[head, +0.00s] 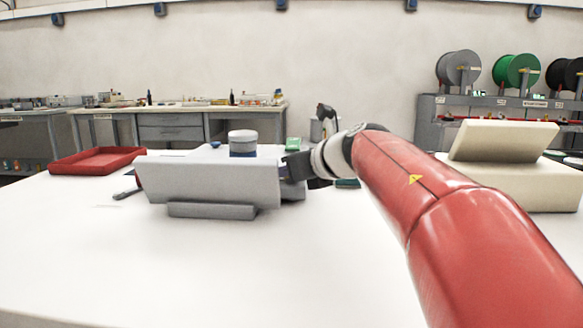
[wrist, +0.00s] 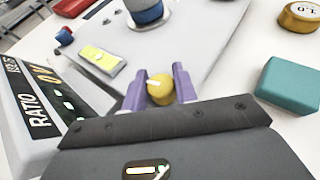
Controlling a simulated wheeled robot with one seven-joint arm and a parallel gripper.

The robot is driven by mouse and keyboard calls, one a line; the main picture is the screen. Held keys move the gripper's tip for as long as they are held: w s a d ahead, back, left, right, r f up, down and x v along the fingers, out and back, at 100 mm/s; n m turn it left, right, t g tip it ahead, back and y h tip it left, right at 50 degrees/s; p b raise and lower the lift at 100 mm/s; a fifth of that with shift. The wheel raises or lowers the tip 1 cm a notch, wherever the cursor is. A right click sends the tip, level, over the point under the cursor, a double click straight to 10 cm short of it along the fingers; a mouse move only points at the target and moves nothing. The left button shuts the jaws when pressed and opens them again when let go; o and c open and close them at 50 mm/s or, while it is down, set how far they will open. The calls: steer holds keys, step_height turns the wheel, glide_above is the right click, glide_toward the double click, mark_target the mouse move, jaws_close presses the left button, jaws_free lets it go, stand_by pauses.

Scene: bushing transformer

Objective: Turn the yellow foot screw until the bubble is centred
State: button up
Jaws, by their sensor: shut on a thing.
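The yellow foot screw (wrist: 161,89) shows a round knob with a pale mark in the wrist view. My gripper (wrist: 158,87) has its two purple fingers on either side of the knob, shut on it. A yellow-green level vial (wrist: 98,57) lies on the grey plate (wrist: 195,42), up and left of the screw; the bubble's exact place is too small to tell. In the head view my gripper (head: 287,170) is at the right side of the grey instrument (head: 210,180), which hides the screw and the vial.
A blue-banded cylinder (wrist: 146,12) stands on the plate. A panel marked RATIO (wrist: 40,100) is close on the left. A teal block (wrist: 289,85) and a brass weight (wrist: 300,16) lie to the right. A red tray (head: 97,161) and a cream console (head: 510,160) flank the instrument; the front table is clear.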

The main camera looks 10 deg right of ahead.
stand_by(0.3)
steer(key=o, duration=1)
steer(key=shift+c, duration=0.2)
steer(key=v, duration=0.8)
